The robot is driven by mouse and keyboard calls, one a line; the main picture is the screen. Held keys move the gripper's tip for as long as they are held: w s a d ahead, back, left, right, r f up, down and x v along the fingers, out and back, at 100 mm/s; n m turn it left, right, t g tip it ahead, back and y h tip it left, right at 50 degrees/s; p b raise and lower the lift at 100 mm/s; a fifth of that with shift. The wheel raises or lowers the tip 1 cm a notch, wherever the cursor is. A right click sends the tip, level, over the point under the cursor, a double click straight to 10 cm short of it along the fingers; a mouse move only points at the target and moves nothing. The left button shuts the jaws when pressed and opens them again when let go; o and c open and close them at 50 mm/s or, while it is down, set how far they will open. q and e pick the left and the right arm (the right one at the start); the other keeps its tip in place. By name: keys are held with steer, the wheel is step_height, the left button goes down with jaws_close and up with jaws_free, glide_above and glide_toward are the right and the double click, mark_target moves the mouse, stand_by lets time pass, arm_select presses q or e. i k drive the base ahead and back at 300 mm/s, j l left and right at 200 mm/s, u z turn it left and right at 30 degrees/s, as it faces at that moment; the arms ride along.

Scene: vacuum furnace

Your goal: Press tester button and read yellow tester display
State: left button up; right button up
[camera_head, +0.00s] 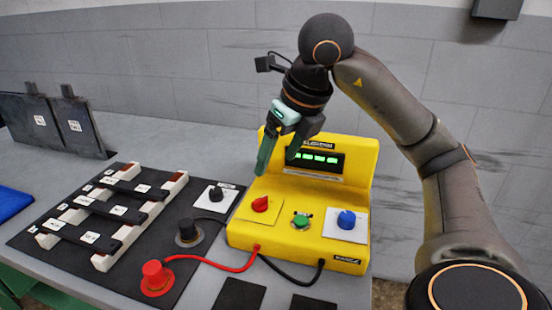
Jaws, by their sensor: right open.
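The yellow tester (298,246) stands on the grey table with its front facing me. Its display (316,159) shows lit green segments, too small to read for certain. On its sloped panel are a red knob (261,204), a green button (301,221) and a blue knob (346,220). My right gripper (278,158) comes in from the right. It is open and empty, pointing down above the red knob's side of the tester and in front of the display's left edge. I cannot tell whether its fingertips touch the tester. My left gripper is not in view.
A black board (48,256) left of the tester holds white-and-black bars (122,213), a red plug (156,278), a black plug (188,232) and a black knob (216,194). Red and black cables run to the tester. Dark panels (60,125) stand at the back left.

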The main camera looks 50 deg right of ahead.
mark_target(299, 222)
steer(key=k+j, duration=0.35)
steer(key=j, duration=0.15)
steer(key=k+j, duration=0.35)
steer(key=j, duration=0.2)
